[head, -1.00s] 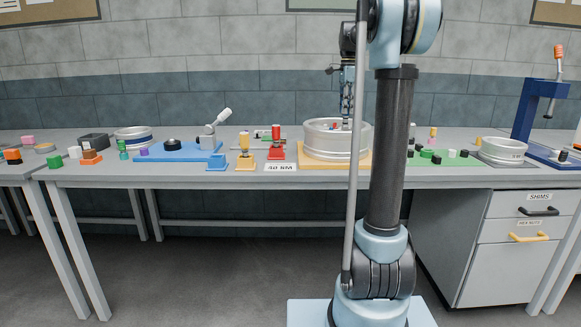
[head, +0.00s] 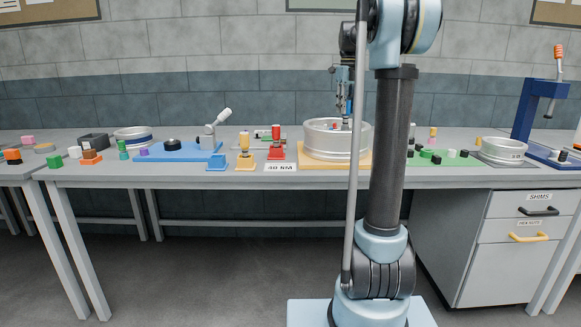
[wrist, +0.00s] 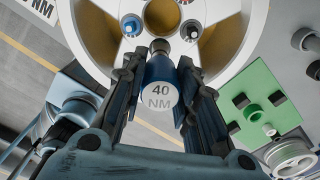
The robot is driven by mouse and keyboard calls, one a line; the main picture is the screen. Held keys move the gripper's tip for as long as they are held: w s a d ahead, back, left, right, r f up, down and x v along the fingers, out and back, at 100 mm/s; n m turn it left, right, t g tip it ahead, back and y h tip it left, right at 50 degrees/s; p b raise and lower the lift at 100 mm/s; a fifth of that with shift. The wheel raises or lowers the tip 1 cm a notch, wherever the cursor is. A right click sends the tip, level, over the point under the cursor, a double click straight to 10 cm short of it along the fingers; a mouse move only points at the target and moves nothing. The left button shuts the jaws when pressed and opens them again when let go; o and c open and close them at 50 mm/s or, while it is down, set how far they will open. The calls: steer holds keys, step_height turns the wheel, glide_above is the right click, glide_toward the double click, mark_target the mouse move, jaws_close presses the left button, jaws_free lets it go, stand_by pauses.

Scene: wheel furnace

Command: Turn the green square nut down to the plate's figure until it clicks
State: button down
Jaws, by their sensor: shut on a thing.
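My gripper (wrist: 160,100) is shut on a blue cylindrical tool with a white end face marked 40 NM (wrist: 160,95). The tool's metal tip (wrist: 160,47) points at the silver wheel (wrist: 215,12), near or on one of its nut positions; contact cannot be told. The green square nut is not clearly seen; the tool may hide it. In the head view my gripper (head: 344,118) is upright above the wheel (head: 322,141) on the bench. A white plate (head: 280,167) in front of the bench tools carries an NM figure too small to read surely.
Other wheel positions show a blue-ringed stud (wrist: 131,26) and a silver one (wrist: 192,30). A green mat (head: 470,160) with small blocks lies right of the wheel. Red (head: 276,150) and yellow (head: 245,160) handled tools stand left. A blue press (head: 535,110) stands far right.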

steer(key=shift+m, duration=0.8)
steer(key=c, duration=1.2)
jaws_free()
steer(key=shift+o, duration=0.2)
